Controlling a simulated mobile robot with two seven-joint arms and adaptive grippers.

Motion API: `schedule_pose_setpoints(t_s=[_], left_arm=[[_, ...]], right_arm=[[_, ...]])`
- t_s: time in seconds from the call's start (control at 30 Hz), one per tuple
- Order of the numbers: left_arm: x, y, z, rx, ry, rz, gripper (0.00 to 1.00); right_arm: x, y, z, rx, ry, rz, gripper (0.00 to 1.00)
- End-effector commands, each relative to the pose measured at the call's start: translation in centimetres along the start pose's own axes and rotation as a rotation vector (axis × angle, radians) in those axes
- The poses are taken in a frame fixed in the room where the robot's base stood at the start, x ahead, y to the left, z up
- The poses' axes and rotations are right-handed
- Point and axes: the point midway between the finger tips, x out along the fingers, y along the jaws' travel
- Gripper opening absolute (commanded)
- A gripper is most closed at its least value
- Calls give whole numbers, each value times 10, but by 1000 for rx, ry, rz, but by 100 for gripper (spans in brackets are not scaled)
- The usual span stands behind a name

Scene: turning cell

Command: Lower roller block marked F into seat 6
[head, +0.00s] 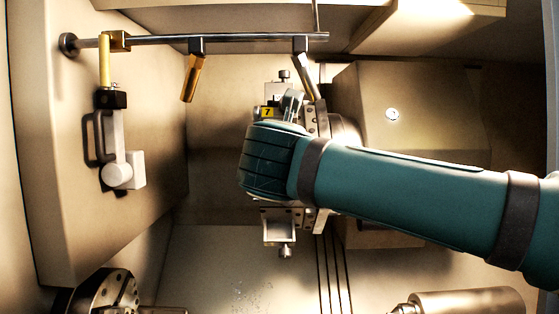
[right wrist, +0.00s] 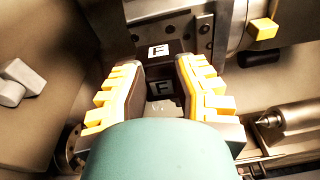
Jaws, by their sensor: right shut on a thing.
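In the right wrist view, a dark roller block (right wrist: 160,50) carries a white label with a black F. A second F label shows lower down on the dark face between my fingers. My right gripper (right wrist: 160,68) has its yellow-padded fingers on both sides of the block and is shut on it. In the head view, my right wrist covers the gripper fingers and the block. A yellow plate marked 7 (head: 268,112) shows just above my wrist on the turret (head: 310,121). I cannot make out seat 6. My left gripper is not in view.
A horizontal rail (head: 230,38) with hanging nozzles (head: 192,78) runs above the turret. A chuck (head: 105,295) stands at the lower left and a tailstock (head: 465,303) at the lower right. In the right wrist view, a yellow block (right wrist: 263,28) sits at upper right.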

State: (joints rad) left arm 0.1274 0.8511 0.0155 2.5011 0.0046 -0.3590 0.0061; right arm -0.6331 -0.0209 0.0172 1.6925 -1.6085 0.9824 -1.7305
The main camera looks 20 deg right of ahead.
Motion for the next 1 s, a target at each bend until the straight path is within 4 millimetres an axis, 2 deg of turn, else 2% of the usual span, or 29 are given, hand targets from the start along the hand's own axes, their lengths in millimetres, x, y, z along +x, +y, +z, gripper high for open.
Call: schedule_pose_setpoints(t_s=[1.0], left_arm=[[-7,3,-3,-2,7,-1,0]], right_arm=[[53,2,9,2,-6,1,0]])
